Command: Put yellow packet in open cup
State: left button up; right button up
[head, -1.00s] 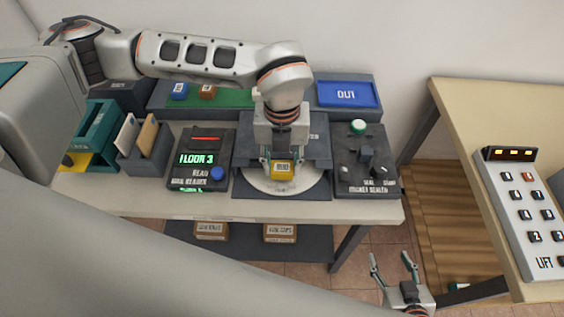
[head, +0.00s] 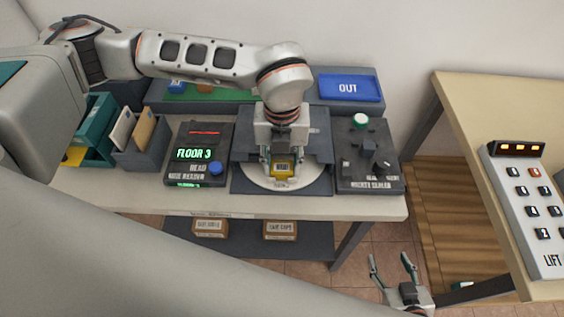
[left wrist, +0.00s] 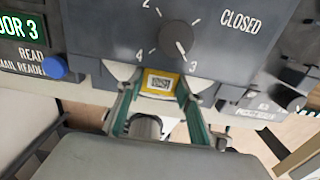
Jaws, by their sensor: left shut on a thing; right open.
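My left gripper (head: 283,168) is shut on the yellow packet (head: 284,171). It holds the packet over the white round disc (head: 256,179) at the front of a dark housing. In the left wrist view the packet (left wrist: 160,82) shows a coded label between the fingertips, close to the housing's front panel (left wrist: 105,25). That panel has a dial and the word CLOSED. I cannot make out an open cup; the gripper and housing hide part of the disc. My right gripper (head: 389,257) is open and empty, low in front of the table.
A reader showing FLOOR 3 (head: 195,153) stands left of the disc. A dark device with a green button (head: 361,121) stands right. A blue OUT tray (head: 348,87) is behind. Boxes (head: 281,229) sit on the lower shelf. A lift panel (head: 525,195) lies on the right table.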

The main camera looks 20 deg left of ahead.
pick_arm(q)
jog(key=o, duration=1.3)
jog(key=shift+o, duration=1.2)
jog(key=shift+r+p, duration=0.55)
jog(key=shift+r, duration=0.65)
jog(key=shift+r+p, duration=0.7)
jog(key=shift+r, duration=1.1)
